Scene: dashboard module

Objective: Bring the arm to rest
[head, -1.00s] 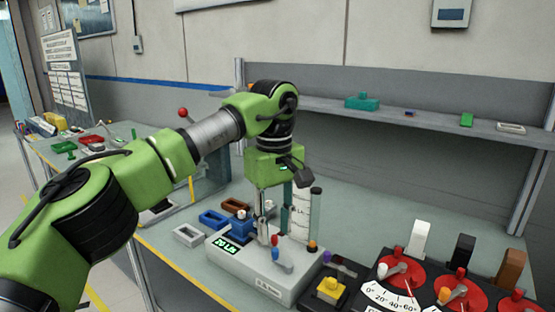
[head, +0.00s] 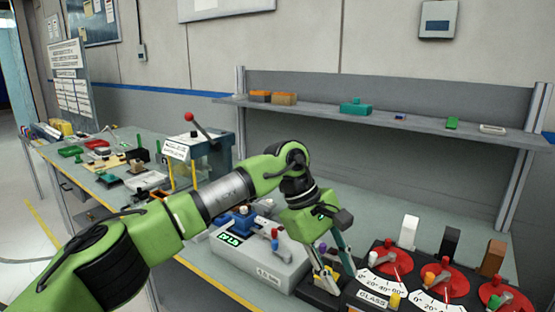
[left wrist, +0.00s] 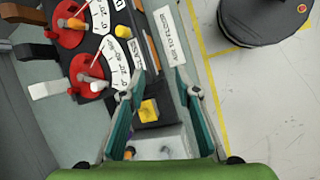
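My left arm (head: 130,240) reaches in from the left of the head view. Its green wrist hangs over the bench, with the left gripper (head: 336,272) pointing down between the grey module with a green display (head: 262,258) and the dial panel (head: 385,284). In the left wrist view the gripper (left wrist: 160,93) is open, its teal fingers apart with nothing between the tips. A yellow square button (left wrist: 148,110) on a black base shows below and between the fingers; I cannot tell whether anything touches it. My right gripper is not in view.
Red dials with levers (head: 447,281) fill the panel at right. White, black and brown switches (head: 450,241) stand behind them. A shelf (head: 400,121) with small items runs along the wall. A second bench (head: 110,180) stands at left. A dark round object (left wrist: 262,20) stands on the floor.

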